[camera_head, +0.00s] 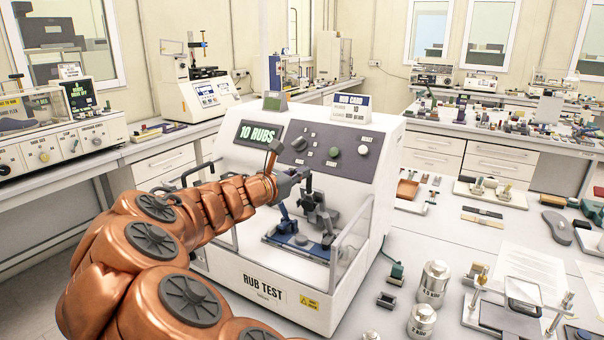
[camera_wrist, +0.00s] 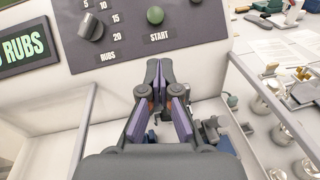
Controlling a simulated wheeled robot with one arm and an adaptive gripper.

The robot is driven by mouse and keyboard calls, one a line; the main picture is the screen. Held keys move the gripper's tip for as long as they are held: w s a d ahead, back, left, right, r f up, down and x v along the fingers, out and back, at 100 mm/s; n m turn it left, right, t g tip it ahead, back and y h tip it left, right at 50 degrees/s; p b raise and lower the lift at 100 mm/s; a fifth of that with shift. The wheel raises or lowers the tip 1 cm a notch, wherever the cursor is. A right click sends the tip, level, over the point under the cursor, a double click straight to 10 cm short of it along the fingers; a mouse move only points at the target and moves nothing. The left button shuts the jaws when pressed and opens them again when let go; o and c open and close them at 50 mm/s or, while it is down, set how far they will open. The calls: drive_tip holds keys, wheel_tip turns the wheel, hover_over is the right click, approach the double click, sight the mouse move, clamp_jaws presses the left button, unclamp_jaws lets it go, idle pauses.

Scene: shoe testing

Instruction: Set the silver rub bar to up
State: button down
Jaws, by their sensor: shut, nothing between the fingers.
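The white rub test machine (camera_head: 288,290) has an open front bay between clear side panels. Inside the bay, a blue base (camera_head: 300,246) carries a blue upright part (camera_head: 286,218) and a grey metal part (camera_head: 320,215). I cannot tell for certain which part is the silver rub bar or how it is set; my gripper hides some of the bay. My gripper (camera_head: 304,178) is shut and empty at the top of the bay, in front of the panel. In the wrist view its fingertips (camera_wrist: 163,72) meet below the green START button (camera_wrist: 155,15), and a grey part (camera_wrist: 211,130) shows to their right.
The panel has a dark dial (camera_head: 299,144) and a display reading 10 RUBS (camera_head: 257,134). A clear side panel (camera_head: 352,237) bounds the bay on the right.

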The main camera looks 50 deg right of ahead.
drive_tip(key=shift+r, duration=0.1)
drive_tip(key=a+r+p, duration=0.3)
drive_tip(key=a+r, duration=0.3)
drive_tip(key=r, duration=0.1)
drive_tip(key=shift+w+a+r+p, duration=0.2)
drive_tip(key=shift+a+p, duration=0.05)
drive_tip(key=shift+p, duration=0.1)
drive_tip(key=s+a+f+m+g+y+b, duration=0.1)
drive_tip(key=s+a+f+m+g+y, duration=0.1)
drive_tip(key=s+a+f+m+y, duration=0.95)
drive_tip(key=s+a+f, duration=0.2)
drive_tip(key=a, duration=0.4)
drive_tip(key=s+a+f+m+y, duration=0.2)
drive_tip(key=s+a+f, duration=0.3)
drive_tip(key=a, duration=0.3)
drive_tip(key=s+a+f+m+y, duration=0.3)
drive_tip(key=a+f, duration=0.3)
drive_tip(key=a, duration=0.3)
drive_tip(key=shift+s+f+b, duration=0.15)
drive_tip(key=shift+s+b, duration=0.3)
drive_tip(key=shift+s, duration=0.35)
